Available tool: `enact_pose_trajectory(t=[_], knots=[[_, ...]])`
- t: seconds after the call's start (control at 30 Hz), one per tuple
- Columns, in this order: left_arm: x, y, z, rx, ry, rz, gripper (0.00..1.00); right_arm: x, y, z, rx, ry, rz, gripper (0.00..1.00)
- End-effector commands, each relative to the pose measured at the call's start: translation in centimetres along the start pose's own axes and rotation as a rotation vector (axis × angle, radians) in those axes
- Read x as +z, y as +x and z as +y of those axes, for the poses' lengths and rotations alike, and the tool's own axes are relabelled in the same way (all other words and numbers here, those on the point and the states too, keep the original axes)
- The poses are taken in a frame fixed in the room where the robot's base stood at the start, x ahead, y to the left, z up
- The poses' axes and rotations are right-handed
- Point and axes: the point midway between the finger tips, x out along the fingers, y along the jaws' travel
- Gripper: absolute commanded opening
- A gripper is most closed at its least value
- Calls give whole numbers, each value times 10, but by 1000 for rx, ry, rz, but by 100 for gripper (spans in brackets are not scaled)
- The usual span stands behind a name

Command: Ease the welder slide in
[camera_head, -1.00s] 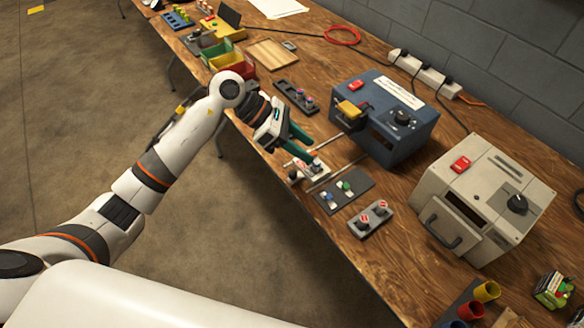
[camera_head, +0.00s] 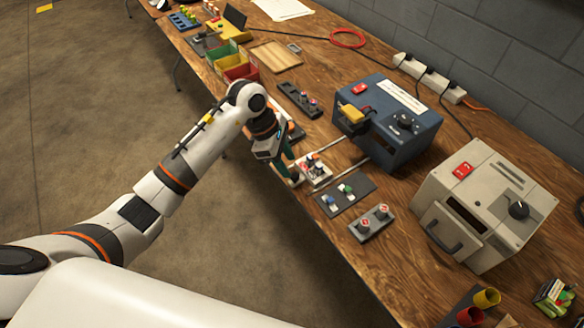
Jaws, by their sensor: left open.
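The blue welder box (camera_head: 388,125) stands on the bench right of centre, with a yellow block on its front and a black knob. Two thin rails run from it toward the bench's front edge. My right gripper is not in view.
A beige box (camera_head: 484,205) stands to the right. Coloured bins (camera_head: 238,68) and a wooden board (camera_head: 274,57) are farther back.

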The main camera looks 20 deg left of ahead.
Motion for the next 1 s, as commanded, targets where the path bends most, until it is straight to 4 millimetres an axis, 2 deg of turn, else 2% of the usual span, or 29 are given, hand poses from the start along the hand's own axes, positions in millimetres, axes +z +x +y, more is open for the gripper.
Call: enact_pose_trajectory(t=[0.1,0.3,0.67,0.77,0.93,1.0], knots=[[-1,19,1,3,-2,2,43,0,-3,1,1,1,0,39],[-1,37,0,1,0,2,43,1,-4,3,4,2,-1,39],[0,42,0,-2,0,0,43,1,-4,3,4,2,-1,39],[0,42,0,-1,0,0,30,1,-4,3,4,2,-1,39],[0,41,0,-1,0,1,2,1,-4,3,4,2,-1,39],[0,41,0,-1,0,1,0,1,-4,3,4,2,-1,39]])
